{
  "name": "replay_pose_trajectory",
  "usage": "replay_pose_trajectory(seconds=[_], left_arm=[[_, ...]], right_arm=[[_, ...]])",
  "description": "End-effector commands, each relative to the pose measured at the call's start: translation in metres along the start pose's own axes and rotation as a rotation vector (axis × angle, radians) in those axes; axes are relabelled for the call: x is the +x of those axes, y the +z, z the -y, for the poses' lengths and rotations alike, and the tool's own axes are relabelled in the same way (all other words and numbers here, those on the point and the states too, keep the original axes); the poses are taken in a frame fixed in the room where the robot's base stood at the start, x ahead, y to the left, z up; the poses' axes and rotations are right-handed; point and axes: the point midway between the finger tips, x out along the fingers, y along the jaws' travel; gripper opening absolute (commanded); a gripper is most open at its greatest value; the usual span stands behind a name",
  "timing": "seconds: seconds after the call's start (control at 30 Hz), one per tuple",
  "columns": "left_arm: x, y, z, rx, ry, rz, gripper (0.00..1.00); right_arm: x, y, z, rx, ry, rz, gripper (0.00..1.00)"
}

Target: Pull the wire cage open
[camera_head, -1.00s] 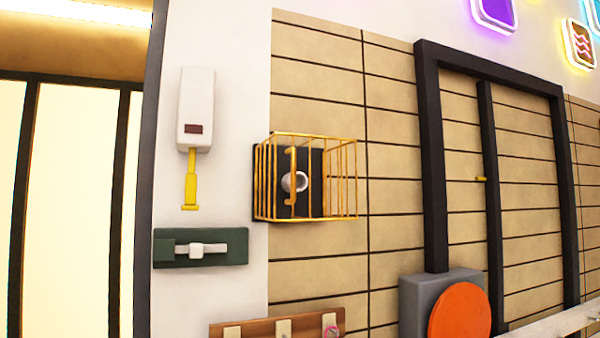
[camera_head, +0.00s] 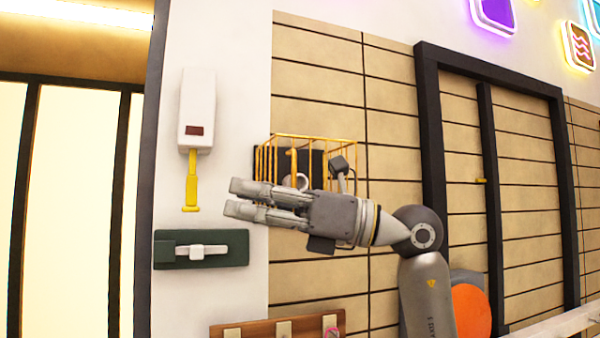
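The yellow wire cage (camera_head: 345,150) is fixed to the tiled wall over a black plate (camera_head: 318,163). Its top and right bars show, and its lower part is hidden behind my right gripper. My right gripper (camera_head: 233,199) reaches in from the lower right and points left. It is in front of the cage, and its fingertips lie left of it in the picture. The fingers look slightly apart with nothing seen between them. Whether the gripper touches the cage cannot be told. My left gripper is not in view.
Left of the cage are a white box (camera_head: 197,105) with a yellow handle (camera_head: 192,182) and a green plate with a white latch (camera_head: 202,249). A wooden rack (camera_head: 255,330) is below. An orange disc (camera_head: 471,311) and a black frame (camera_head: 430,140) are to the right.

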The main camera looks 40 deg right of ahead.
Motion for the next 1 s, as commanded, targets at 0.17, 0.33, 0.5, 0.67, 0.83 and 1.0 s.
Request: replay_pose_trajectory(seconds=[0.17, 0.33, 0.5, 0.67, 0.83, 1.0], left_arm=[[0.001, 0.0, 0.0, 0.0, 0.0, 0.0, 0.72], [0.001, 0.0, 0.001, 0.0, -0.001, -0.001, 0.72], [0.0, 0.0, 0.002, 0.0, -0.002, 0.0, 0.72], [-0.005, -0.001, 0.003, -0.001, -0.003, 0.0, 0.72], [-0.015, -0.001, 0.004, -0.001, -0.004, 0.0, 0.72], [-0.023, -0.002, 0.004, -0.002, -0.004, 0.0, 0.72]], right_arm=[[-0.063, 0.049, 0.018, -0.139, -0.281, -0.09, 0.3], [-0.116, 0.075, 0.027, -0.161, -0.471, -0.129, 0.3], [-0.138, 0.083, 0.031, -0.155, -0.547, -0.142, 0.3], [-0.125, 0.082, 0.04, -0.152, -0.551, -0.147, 0.3], [-0.096, 0.08, 0.057, -0.151, -0.548, -0.147, 0.3], [-0.07, 0.076, 0.073, -0.151, -0.548, -0.146, 0.3]])
